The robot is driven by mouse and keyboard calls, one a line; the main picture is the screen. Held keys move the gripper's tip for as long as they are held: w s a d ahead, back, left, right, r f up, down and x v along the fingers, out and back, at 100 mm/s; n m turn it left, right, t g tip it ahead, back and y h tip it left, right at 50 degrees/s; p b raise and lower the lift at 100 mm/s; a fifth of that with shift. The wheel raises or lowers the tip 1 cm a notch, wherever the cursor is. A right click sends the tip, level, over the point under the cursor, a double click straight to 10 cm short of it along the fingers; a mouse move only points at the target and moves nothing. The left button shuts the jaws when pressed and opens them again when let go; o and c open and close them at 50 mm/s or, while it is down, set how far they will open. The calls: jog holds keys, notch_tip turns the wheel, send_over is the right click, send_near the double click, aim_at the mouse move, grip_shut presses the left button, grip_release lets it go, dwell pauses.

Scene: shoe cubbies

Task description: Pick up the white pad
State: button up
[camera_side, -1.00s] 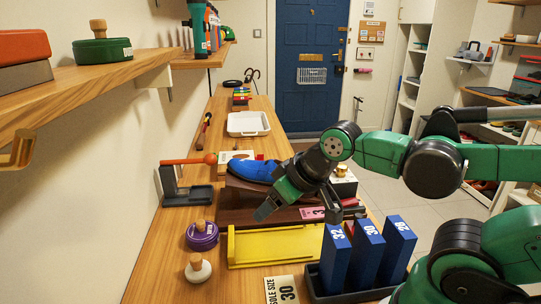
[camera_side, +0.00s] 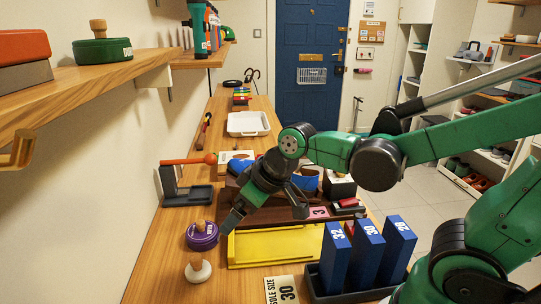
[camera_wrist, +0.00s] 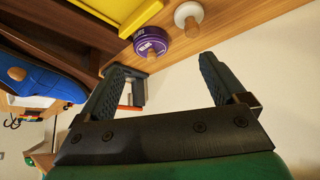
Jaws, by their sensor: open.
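The white pad (camera_side: 198,271), a small round piece with a wooden knob on top, stands upright on the bench near its front left. In the wrist view the white pad (camera_wrist: 187,14) is at the top, beyond the fingertips and right of centre. My gripper (camera_side: 265,213) is open and empty, above the yellow tray's back left part, behind and to the right of the pad and apart from it. In the wrist view my gripper's (camera_wrist: 163,68) fingers are spread wide with nothing between them.
A purple pad (camera_side: 202,240) with a wooden knob stands just behind the white pad. The yellow tray (camera_side: 280,247) lies to the right, and blue numbered blocks (camera_side: 366,252) stand farther right. The bench left of the pad is clear.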

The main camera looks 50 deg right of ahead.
aim_at(195, 257)
jog(key=w+a+f+n, duration=0.1)
jog(key=f, duration=0.1)
jog(key=w+a+f+n+y, duration=0.1)
jog(key=w+a+f, duration=0.1)
jog(key=w+a+f+n+g+y, duration=0.1)
jog(key=w+a+f+n, duration=0.1)
jog(key=f, duration=0.1)
jog(key=shift+a, duration=0.25)
jog(key=shift+x, duration=2.85)
jog(key=shift+s, duration=0.1)
grip_shut()
jog(key=shift+r, duration=0.1)
